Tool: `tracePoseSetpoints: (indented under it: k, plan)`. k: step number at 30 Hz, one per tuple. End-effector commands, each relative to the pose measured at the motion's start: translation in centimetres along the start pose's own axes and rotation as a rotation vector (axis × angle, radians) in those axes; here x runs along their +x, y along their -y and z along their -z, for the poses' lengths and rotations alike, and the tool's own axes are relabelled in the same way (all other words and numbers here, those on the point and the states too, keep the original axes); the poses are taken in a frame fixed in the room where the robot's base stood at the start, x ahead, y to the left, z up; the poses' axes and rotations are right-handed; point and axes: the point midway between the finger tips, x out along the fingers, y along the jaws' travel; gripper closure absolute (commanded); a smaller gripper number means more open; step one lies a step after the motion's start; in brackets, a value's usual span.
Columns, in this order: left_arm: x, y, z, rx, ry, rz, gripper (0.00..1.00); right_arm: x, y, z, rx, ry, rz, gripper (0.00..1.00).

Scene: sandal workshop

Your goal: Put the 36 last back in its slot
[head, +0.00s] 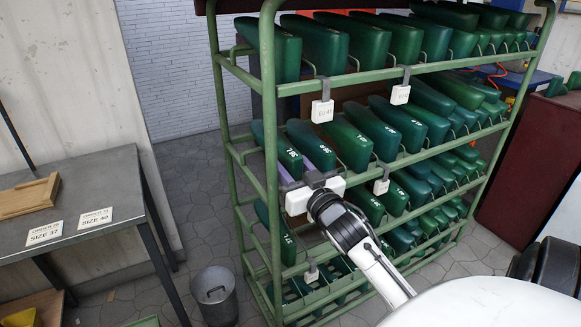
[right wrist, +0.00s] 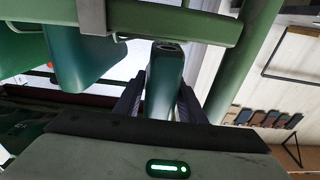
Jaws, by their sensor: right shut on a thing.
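My right gripper (head: 291,180) is at the left end of the rack's middle shelf, just beside the left front post. In the right wrist view its two dark fingers (right wrist: 160,102) are shut on a green last (right wrist: 164,78), which has a dark hole in its end. The held last lies close to a green rail. In the head view the leftmost green last of the middle row (head: 277,150), with white marks, is right at the fingers. I cannot read its number surely, nor tell whether it is fully in a slot. My left gripper is out of view.
The green rack (head: 268,120) holds rows of green lasts, with tags hanging on its rails. Another last (right wrist: 78,58) hangs close left of the held one in the wrist view. A grey table (head: 110,185) with size cards and a metal bin (head: 215,296) stand left.

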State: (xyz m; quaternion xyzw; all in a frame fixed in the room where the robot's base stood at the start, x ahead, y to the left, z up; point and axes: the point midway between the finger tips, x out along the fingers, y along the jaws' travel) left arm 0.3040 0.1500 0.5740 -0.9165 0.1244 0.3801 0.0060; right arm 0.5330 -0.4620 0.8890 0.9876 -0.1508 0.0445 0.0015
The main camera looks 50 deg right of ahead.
Motion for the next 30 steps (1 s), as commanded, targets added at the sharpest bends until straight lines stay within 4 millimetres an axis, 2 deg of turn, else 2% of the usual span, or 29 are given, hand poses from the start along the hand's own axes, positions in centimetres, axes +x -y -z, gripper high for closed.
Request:
tracePoseSetpoints:
  k: [12, 21, 30]
  plan:
    - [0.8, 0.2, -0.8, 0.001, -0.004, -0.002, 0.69, 2.8, 0.0, -0.3, -0.001, -0.005, 0.001, 0.86]
    - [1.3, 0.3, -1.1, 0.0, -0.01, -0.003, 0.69, 2.5, 0.0, -2.1, 0.0, -0.004, 0.0, 0.86]
    - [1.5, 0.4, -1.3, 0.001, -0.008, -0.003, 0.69, 2.5, 0.0, -2.6, -0.001, -0.005, 0.001, 0.86]
